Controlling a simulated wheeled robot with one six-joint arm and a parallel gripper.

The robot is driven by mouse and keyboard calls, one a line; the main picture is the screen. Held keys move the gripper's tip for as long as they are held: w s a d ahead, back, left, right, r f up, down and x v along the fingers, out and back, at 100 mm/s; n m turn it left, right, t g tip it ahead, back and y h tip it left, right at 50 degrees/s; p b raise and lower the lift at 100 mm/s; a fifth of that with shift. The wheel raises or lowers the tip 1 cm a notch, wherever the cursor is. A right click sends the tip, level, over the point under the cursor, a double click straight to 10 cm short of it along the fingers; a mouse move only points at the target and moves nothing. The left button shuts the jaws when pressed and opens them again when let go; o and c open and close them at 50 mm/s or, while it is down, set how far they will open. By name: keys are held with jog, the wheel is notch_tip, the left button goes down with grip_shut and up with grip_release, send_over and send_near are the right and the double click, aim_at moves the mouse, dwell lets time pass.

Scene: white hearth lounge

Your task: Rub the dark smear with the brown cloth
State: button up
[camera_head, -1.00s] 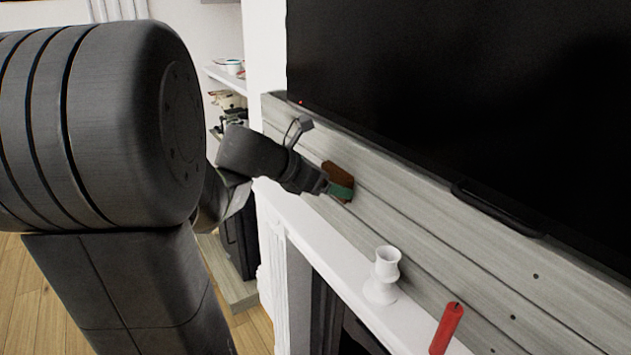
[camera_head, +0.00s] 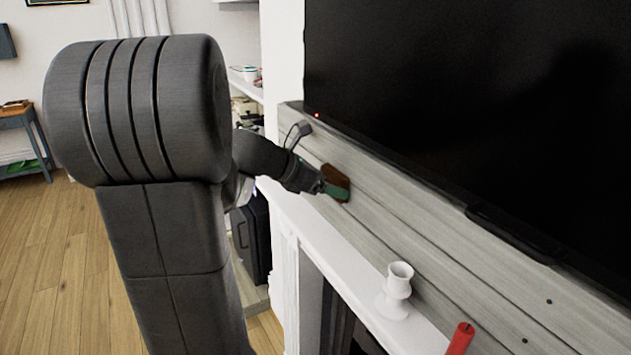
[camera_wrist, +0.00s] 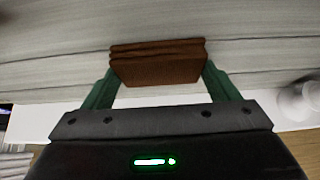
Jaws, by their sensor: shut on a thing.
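The brown cloth (camera_head: 335,175) is a folded pad held at the grey wood-plank wall, above the white mantel. In the wrist view the brown cloth (camera_wrist: 158,62) sits between the two green fingers of my gripper (camera_wrist: 158,80), which is shut on it. In the head view my gripper (camera_head: 330,187) is at the left part of the planks. The cloth's far face is toward the planks; I cannot tell whether it touches them. I see no dark smear; it may be hidden behind the cloth or my arm.
A large black television (camera_head: 470,120) hangs above the planks. On the white mantel (camera_head: 345,265) stand a white candle holder (camera_head: 397,290) and a red candle (camera_head: 460,338) to the right. The candle holder (camera_wrist: 298,100) also shows at the right of the wrist view. Shelves stand behind my arm.

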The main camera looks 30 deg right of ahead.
jog(key=a+p, duration=0.1)
jog(key=a, duration=0.5)
jog(key=shift+s, duration=0.3)
jog(key=shift+s+a, duration=0.1)
jog(key=shift+a, duration=1.45)
